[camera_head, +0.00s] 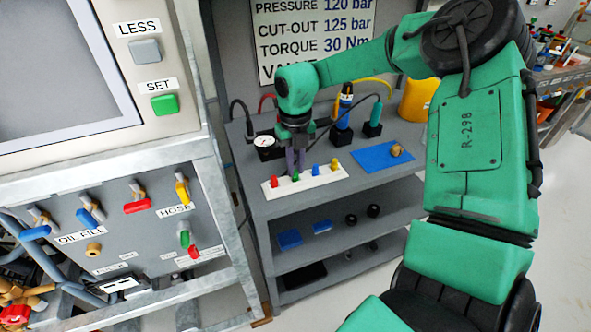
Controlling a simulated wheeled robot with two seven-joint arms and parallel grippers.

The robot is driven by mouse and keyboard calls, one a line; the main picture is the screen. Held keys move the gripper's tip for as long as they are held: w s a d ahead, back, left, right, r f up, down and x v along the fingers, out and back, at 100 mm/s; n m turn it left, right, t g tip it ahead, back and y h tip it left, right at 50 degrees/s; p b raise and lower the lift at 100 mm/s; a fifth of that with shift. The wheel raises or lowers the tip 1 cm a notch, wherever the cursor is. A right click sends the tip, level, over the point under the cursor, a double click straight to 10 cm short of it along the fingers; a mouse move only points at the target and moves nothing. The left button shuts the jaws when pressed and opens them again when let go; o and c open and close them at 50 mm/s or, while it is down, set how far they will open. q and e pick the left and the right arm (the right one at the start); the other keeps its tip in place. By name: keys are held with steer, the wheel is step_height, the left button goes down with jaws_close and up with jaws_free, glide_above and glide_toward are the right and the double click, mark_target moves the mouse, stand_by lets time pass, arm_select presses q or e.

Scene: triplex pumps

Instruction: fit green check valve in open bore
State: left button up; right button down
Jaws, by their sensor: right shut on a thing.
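My right gripper (295,166) points down over a white rack (318,183) on the grey bench and is shut on the green check valve (295,176). Only a small green top of the valve shows between the fingertips, and it is still at the rack. A red valve (274,182), a blue valve (315,169) and a yellow valve (334,163) stand in the same rack. A brass round fitting (94,249) shows on the grey panel at the left. I cannot tell whether it is an open bore. My left gripper is out of view.
The grey panel (130,262) carries several coloured levers under a screen with a green SET button (164,104). A gauge (265,146), a blue bottle (344,108) and a blue mat (372,157) with a brass part are on the bench. Metal frame posts stand between panel and bench.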

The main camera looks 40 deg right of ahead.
stand_by(0.4)
steer(key=shift+r+p, duration=1.5)
steer(key=shift+r, duration=1.05)
